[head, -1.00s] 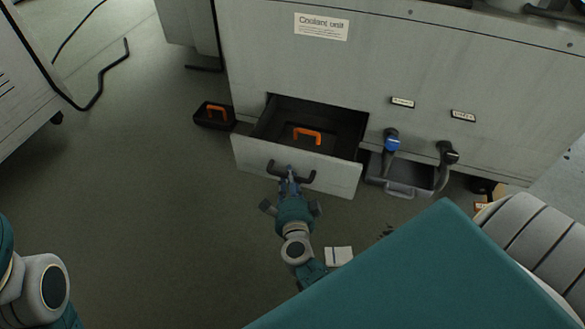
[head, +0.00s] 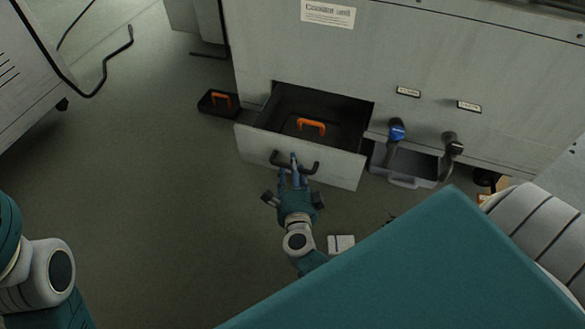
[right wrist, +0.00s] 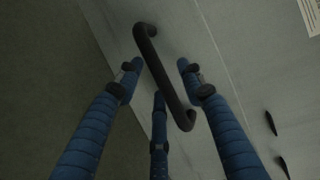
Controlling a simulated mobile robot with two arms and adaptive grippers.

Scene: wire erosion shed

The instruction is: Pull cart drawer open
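The drawer (head: 335,164) of the pale grey unit is pulled out, with its dark inside showing and an orange handle-shaped piece (head: 310,126) in it. The drawer's black bar handle (head: 308,168) runs across its front. It also shows in the right wrist view (right wrist: 165,80). My right gripper (head: 293,167) is at this handle. In the right wrist view its blue fingers (right wrist: 160,85) are spread on both sides of the bar, with gaps visible, so it looks open around the handle. My left gripper is out of view; only part of my left arm shows at bottom left.
The unit carries a "Coolant unit" label (head: 328,14). A black tray with an orange handle (head: 220,102) lies left of the drawer. A grey bin (head: 405,181) sits under hose nozzles at right. A white pad (head: 341,244) lies on the floor. Floor left of my arm is clear.

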